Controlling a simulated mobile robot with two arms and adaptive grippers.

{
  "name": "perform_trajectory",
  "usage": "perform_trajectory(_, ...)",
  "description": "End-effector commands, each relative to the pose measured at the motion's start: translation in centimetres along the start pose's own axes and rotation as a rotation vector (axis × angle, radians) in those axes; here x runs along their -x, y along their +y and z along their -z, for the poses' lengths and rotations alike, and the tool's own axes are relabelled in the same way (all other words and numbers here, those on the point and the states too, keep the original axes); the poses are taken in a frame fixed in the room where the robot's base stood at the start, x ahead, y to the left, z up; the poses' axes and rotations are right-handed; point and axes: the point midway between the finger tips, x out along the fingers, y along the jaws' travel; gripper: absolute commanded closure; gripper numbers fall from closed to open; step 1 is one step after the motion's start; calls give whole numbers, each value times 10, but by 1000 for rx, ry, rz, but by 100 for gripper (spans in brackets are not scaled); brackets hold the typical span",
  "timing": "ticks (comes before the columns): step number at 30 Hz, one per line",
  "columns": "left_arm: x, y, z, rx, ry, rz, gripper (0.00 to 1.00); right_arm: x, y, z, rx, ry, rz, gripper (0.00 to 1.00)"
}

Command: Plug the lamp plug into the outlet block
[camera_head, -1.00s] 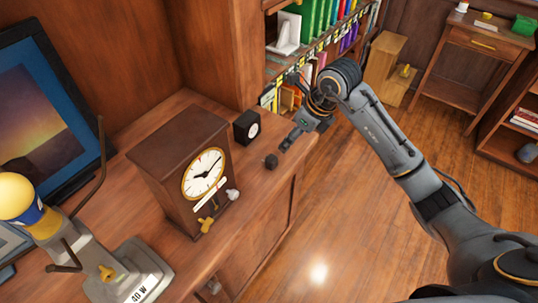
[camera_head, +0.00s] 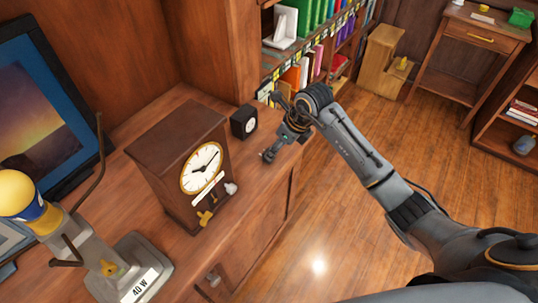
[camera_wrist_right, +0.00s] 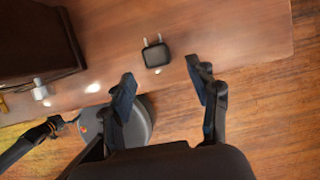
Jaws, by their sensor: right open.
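The lamp plug (camera_wrist_right: 156,55), a small dark block with two pale prongs, lies on the wooden cabinet top. In the head view the plug (camera_head: 268,156) is at the tips of my right gripper (camera_head: 275,150), partly mixed with its fingers. In the right wrist view my right gripper (camera_wrist_right: 162,76) is open, with the plug just beyond and between its fingertips, apart from both. The outlet block (camera_head: 244,122), black with a white round face, stands behind the plug by the bookcase side. The lamp (camera_head: 125,270) with a yellow bulb and a "40 W" label is at lower left.
A wooden clock (camera_head: 180,165) with a brass key stands left of the plug. A framed picture or screen (camera_head: 40,120) leans at far left. The cabinet top (camera_head: 245,175) is clear around the plug; its edge drops to the floor. A bookcase (camera_head: 300,70) rises behind.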

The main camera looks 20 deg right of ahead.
Motion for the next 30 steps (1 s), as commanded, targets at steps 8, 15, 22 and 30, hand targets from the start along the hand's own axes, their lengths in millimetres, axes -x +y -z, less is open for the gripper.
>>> perform_trajectory(8, 6, 1, -6, 0, -10, -1, 21, -14, 4, -4, -3, 1, -6, 40)
perform_trajectory(15, 10, 0, -3, 1, -7, 0, 21, -47, 4, -6, -2, 1, -2, 40)
perform_trajectory(22, 10, 0, 0, 1, -1, 0, 21, -52, 3, -6, -1, 1, 0, 40)
perform_trajectory(30, 10, 0, 1, 2, 0, 0, 21, -52, 3, -6, 0, 0, 0, 56)
